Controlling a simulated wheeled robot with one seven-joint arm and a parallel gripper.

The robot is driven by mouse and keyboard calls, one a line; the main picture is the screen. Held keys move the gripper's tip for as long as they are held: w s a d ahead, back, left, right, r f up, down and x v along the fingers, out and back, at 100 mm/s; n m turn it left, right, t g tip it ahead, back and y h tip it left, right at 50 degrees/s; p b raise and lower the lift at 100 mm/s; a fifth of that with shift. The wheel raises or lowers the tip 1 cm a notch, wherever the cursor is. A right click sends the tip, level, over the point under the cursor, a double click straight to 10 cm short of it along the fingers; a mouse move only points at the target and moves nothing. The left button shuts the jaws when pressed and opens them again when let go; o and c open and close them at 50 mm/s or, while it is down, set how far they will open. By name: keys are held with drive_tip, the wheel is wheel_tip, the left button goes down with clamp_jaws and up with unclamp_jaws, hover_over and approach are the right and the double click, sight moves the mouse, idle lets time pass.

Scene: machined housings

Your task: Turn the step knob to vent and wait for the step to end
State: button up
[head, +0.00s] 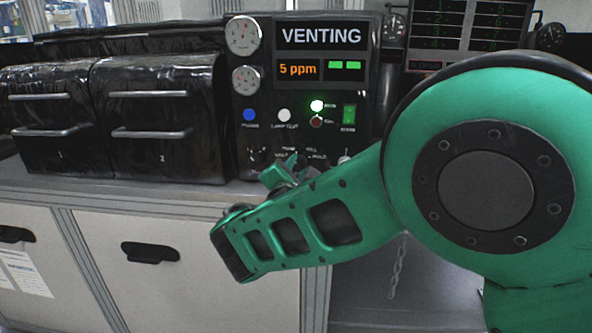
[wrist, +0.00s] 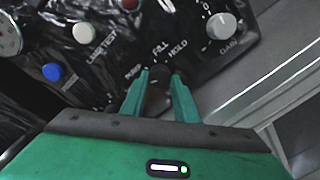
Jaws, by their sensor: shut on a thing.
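The step knob (wrist: 158,96) is a dark knob low on the black control panel (head: 375,110), with PUMP, FILL and HOLD legible around it in the wrist view. My gripper (wrist: 160,76) is shut on the knob, one green finger on each side. In the head view, my gripper (head: 284,172) reaches the bottom of the panel, and my arm and fingers hide most of the knob. The knob's pointer and the vent mark cannot be made out. The display (head: 320,37) reads VENTING, with 5 ppm (head: 297,69) in orange and two green bars below.
Near the knob are a blue button (head: 249,115), a white lamp-test button (head: 284,115), a lit lamp (head: 317,105), a dark red lamp (head: 316,122) and a green switch (head: 349,114). A gain knob (wrist: 221,25) sits to its right. Black drawer units (head: 150,110) stand left.

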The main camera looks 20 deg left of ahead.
drive_tip(key=shift+s+a+f, duration=0.1)
drive_tip(key=shift+f, duration=0.25)
drive_tip(key=o, duration=1.1)
drive_tip(key=shift+r, duration=0.15)
drive_tip(key=v, duration=1)
drive_tip(key=shift+s, duration=0.3)
drive_tip(key=shift+w, duration=0.1)
